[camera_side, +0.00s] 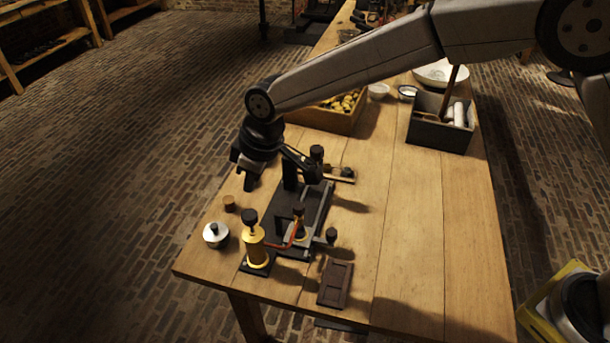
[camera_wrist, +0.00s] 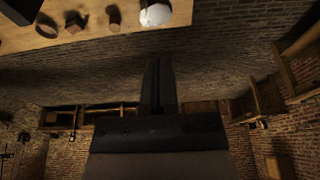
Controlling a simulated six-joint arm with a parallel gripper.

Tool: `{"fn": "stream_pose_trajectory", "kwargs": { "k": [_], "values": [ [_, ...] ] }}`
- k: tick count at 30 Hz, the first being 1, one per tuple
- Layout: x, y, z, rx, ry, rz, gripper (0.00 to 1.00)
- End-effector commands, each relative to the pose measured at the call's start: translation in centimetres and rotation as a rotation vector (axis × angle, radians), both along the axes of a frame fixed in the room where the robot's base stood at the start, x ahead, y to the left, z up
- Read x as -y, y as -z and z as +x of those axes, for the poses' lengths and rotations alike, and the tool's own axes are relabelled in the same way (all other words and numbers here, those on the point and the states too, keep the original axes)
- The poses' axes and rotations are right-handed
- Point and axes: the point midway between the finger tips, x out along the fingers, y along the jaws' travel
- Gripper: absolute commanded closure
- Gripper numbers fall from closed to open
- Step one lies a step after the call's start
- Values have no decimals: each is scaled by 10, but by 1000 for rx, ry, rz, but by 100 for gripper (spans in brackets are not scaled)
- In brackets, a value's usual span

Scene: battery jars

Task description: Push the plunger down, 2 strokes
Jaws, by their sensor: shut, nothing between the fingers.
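A brass cylinder (camera_side: 256,250) stands upright on a small dark base near the table's front left corner. A black knob (camera_side: 250,216) tops it, raised above the cylinder; this looks like the plunger. My gripper (camera_side: 248,184) is shut and empty, in the air behind the knob and clear of it, near the table's left edge. In the wrist view my gripper's fingers (camera_wrist: 158,85) are together and point out past the table edge toward the floor. I cannot make out the plunger for certain in the wrist view.
A black stand (camera_side: 290,170) with a dark base is right of my gripper. A silver-lidded pot (camera_side: 215,234) and a small brown cork (camera_side: 229,203) sit left of the cylinder. A dark brown plate (camera_side: 335,283) lies right of it.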

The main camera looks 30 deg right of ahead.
Motion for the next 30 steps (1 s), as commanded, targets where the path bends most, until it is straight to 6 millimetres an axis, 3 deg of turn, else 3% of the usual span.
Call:
{"fn": "stream_pose_trajectory", "kwargs": {
  "k": [9, 15, 30],
  "values": [
    [-6, 44, 6, -3, 0, -1, 100],
    [-6, 63, 6, -1, 0, -1, 100],
    [-6, 70, 6, 0, 0, 0, 100]
  ]
}}
